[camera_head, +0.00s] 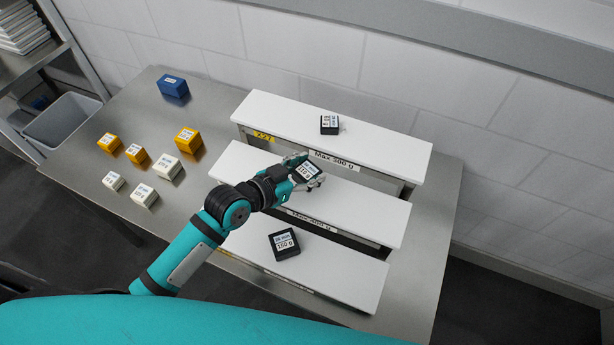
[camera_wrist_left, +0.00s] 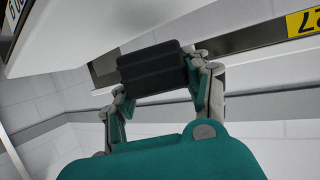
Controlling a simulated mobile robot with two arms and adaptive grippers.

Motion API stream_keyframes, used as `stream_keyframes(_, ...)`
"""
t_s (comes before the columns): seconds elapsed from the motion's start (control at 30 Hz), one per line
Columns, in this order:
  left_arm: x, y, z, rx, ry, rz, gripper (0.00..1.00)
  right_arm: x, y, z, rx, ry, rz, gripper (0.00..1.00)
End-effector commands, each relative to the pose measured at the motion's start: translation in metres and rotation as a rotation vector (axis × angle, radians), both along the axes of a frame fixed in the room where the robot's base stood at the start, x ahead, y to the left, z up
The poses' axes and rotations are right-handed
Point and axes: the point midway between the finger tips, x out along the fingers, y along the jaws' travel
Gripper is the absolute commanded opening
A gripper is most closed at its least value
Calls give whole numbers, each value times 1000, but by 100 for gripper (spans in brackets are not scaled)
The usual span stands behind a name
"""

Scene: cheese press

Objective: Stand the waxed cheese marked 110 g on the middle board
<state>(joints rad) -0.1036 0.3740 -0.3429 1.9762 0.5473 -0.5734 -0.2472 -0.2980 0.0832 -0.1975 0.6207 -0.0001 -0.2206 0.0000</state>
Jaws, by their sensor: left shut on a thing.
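My left gripper (camera_head: 305,172) is shut on a small black waxed cheese (camera_head: 307,171) with a white and blue label; its weight marking is too small to read surely. The wrist view shows the black block (camera_wrist_left: 152,72) between both fingers (camera_wrist_left: 158,92). In the head view the cheese is over the middle board (camera_head: 368,215), a white stepped board; whether it touches the board cannot be told. One black cheese (camera_head: 330,123) stands on the upper board (camera_head: 270,108). A larger black cheese marked 150 g (camera_head: 285,250) lies on the lower board (camera_head: 345,278). My right gripper is out of view.
Several yellow and white labelled blocks (camera_head: 187,139) and a blue block (camera_head: 173,83) stand on the steel table (camera_head: 150,105) at left. A grey bin (camera_head: 62,120) is beyond the table's left edge. The middle board's right part is clear.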

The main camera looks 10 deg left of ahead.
Motion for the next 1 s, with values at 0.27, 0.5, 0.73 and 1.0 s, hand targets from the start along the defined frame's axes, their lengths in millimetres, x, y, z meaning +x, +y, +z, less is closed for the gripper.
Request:
stream_keyframes(0.27,0,0,-33,1,1,0,14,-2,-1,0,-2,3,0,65)
stream_keyframes(0.5,0,0,-34,0,0,1,14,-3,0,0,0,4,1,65)
stream_keyframes(0.73,-1,1,-37,1,1,1,59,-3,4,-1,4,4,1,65)
stream_keyframes(1.0,-1,1,-37,1,1,1,72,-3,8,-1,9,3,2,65)
